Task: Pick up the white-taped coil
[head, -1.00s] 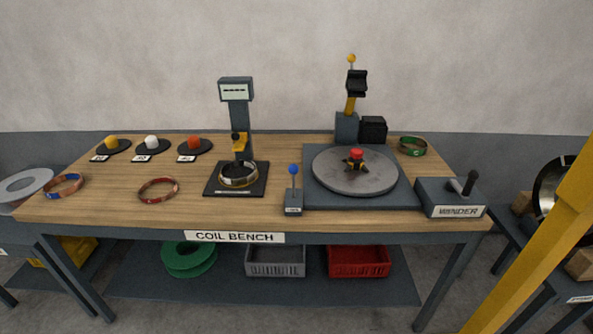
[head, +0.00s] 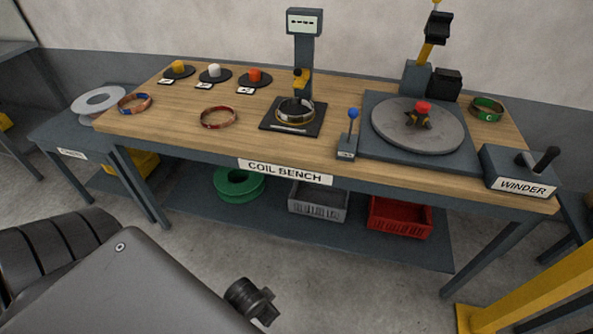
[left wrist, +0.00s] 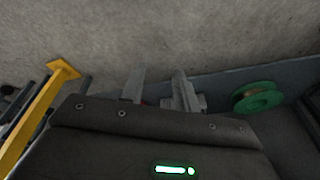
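A coil with pale, whitish and dark parts (head: 295,118) lies on the black plate of the test stand (head: 291,130), under its yellow clamp (head: 301,80); it looks like the white-taped one, but the tape is too small to make out surely. My left gripper shows in the left wrist view (left wrist: 158,80), its two fingers apart with nothing between them. It is away from the coils, over the floor in front of the bench. My right gripper is in neither current view.
A red coil (head: 218,125), a blue-marked coil (head: 135,110) and a green coil (head: 487,115) lie on the bench (head: 180,120). A blue-knobbed lever (head: 353,114) and the winder turntable (head: 395,135) stand right of the test stand. A yellow post (head: 540,290) rises at lower right.

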